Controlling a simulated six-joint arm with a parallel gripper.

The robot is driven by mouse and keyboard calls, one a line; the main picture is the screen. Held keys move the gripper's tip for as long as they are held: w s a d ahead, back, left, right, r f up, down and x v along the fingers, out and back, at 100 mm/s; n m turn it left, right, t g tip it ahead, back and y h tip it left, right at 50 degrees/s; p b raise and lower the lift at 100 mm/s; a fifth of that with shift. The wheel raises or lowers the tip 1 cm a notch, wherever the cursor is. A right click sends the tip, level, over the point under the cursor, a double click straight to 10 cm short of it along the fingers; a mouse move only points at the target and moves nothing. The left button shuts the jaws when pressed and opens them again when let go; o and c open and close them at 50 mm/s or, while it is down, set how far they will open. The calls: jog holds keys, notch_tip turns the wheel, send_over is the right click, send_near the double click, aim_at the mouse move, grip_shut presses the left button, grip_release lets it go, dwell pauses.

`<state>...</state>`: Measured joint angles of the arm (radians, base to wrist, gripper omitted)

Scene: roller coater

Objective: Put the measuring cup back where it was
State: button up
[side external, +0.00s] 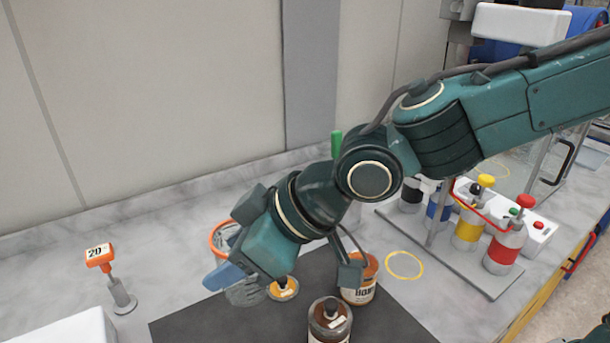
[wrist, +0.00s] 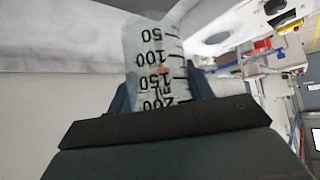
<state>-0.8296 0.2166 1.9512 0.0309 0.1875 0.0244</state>
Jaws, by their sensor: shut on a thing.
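The measuring cup (wrist: 157,65) is clear, with black marks from 50 to 200 that appear upside down in the wrist view. It sits between the blue fingers of my gripper (wrist: 158,95), which is shut on it. In the side view my gripper (side external: 232,284) points down and left above the bench, left of the jars. A greyish part (side external: 246,293) beside the blue finger looks like the cup, mostly hidden by the gripper. I cannot tell its exact height above the surface. An empty yellow ring (side external: 404,265) is marked on the bench.
A dark mat (side external: 205,328) holds a labelled jar (side external: 357,292), a dark-topped jar (side external: 329,322) and a yellow-topped container (side external: 283,289). An orange-rimmed container (side external: 220,236) stands behind my gripper. An orange "20" sign (side external: 99,256) stands left. Coloured bottles (side external: 467,232) stand right.

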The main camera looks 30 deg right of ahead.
notch_tip(320, 180, down, 16)
jog(key=shift+r, duration=0.1)
dwell(0.8)
jog(key=shift+f, duration=0.2)
jog(key=o, duration=1)
jog(key=shift+r, duration=0.2)
jog(key=shift+s+d+r, duration=0.2)
jog(key=shift+r, duration=0.1)
jog(key=shift+v, duration=5.55)
